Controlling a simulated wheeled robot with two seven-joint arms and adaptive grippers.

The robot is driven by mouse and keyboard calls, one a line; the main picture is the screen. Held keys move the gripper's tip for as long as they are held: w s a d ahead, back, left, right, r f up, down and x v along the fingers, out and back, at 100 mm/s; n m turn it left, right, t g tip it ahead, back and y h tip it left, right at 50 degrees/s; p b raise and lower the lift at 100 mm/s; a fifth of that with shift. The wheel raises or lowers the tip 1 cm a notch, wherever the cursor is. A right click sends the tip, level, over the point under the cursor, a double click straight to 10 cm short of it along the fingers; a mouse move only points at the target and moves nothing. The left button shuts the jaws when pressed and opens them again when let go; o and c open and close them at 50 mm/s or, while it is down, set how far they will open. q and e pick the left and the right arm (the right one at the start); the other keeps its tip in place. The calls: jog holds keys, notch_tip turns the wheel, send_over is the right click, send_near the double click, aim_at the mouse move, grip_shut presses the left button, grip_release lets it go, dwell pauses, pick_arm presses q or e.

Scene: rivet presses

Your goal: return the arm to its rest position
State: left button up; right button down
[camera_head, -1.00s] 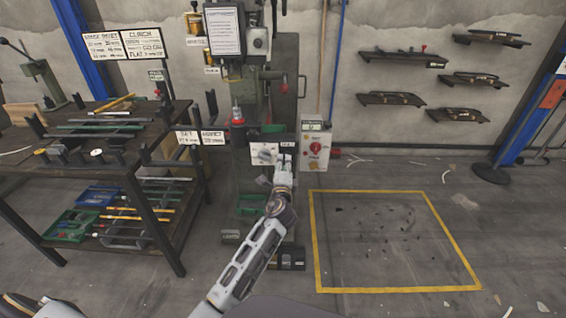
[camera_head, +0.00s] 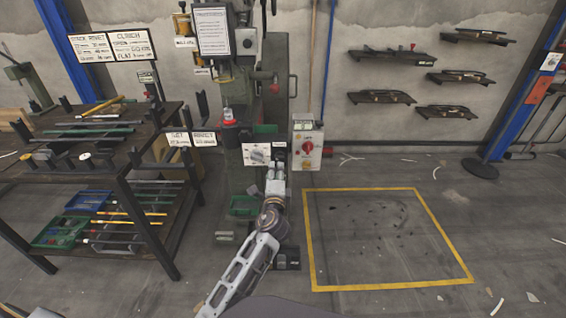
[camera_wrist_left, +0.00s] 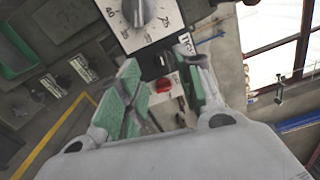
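My left gripper (camera_head: 275,172) is in front of the green rivet press (camera_head: 240,105), just below its white dial panel (camera_head: 257,154). In the left wrist view my left gripper (camera_wrist_left: 165,88) shows its green-padded fingers spread apart, with nothing between them. The dial panel (camera_wrist_left: 168,15) with its grey knob lies just beyond the fingertips there. My left arm reaches up from the bottom middle of the head view. My right gripper is not in view; only a bit of my body shows at the lower left corner.
A dark workbench (camera_head: 95,150) with rods and trays stands at the left. A control box with a red knob (camera_head: 306,149) is right of the press. Shelves (camera_head: 382,97) hang on the back wall.

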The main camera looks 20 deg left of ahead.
pick_arm(q)
jog(key=shift+f, duration=0.15)
